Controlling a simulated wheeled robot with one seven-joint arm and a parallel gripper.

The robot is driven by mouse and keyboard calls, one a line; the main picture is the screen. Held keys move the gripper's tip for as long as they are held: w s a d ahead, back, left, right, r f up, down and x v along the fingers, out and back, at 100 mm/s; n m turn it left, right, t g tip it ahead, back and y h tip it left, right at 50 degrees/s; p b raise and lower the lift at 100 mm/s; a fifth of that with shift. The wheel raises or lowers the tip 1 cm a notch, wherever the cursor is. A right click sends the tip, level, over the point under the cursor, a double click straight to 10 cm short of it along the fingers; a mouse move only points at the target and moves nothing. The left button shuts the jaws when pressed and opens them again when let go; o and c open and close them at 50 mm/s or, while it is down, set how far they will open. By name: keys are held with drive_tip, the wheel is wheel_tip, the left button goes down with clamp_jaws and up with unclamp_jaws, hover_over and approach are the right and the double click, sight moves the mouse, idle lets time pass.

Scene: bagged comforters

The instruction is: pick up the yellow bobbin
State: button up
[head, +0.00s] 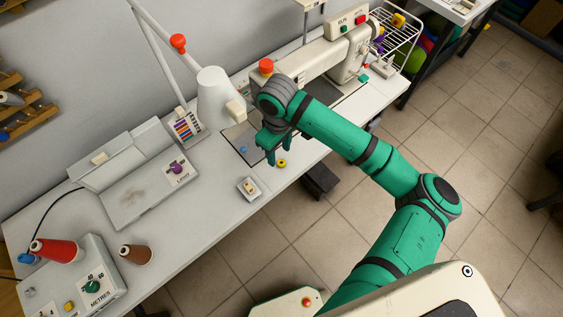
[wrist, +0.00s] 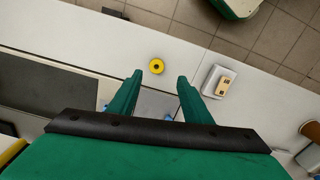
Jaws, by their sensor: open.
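The yellow bobbin (head: 281,163) is a small yellow ring with a dark centre, lying on the pale table near its front edge. In the wrist view the bobbin (wrist: 156,66) lies just beyond my fingertips, roughly in line with the gap between them. My gripper (head: 268,154) is open and empty above the table, a little left of the bobbin in the head view. Both green fingers of my gripper (wrist: 160,78) show in the wrist view, apart, with nothing between them but table surface. The bobbin is fully visible and not touched.
A small white switch box (head: 249,188) sits on the table near the bobbin; it also shows in the wrist view (wrist: 217,82). A sewing machine (head: 325,55) stands behind my arm. Bare table surrounds the bobbin.

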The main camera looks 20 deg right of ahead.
sight(281, 164)
drive_tip(key=shift+w+d+f, duration=0.1)
drive_tip(key=shift+d+f, duration=0.1)
drive_tip(key=shift+f, duration=1.3)
drive_tip(key=shift+d+f, duration=0.2)
drive_tip(key=shift+f, duration=1.3)
drive_tip(key=c, duration=1.1)
